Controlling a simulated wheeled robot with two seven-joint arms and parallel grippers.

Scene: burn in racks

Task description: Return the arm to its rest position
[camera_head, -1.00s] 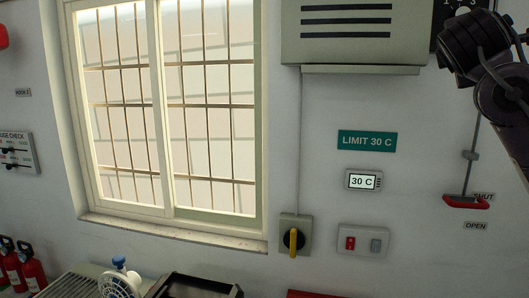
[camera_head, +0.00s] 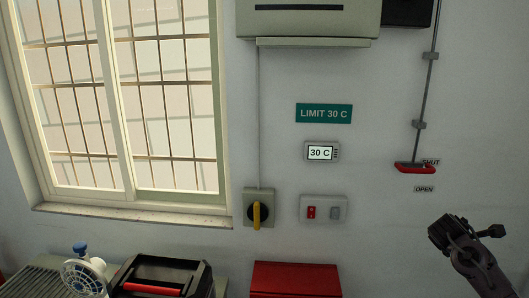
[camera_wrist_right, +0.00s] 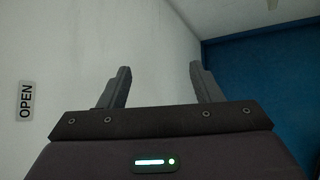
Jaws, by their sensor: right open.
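My right arm (camera_head: 465,252) comes in at the lower right of the head view, below the OPEN label and apart from the red pull handle. The fingers of my right gripper are hard to make out there. In the right wrist view, the right gripper (camera_wrist_right: 160,72) has two dark fingers spread wide with nothing between them. My left gripper is not in view.
The red handle (camera_head: 415,168) hangs on a rod beside the SHUT label, above the OPEN label (camera_head: 424,189). A switch plate (camera_head: 324,209), a yellow rotary switch (camera_head: 257,215) and a 30 C display (camera_head: 321,152) are on the wall. A fan (camera_head: 84,275) and red box (camera_head: 296,280) stand below.

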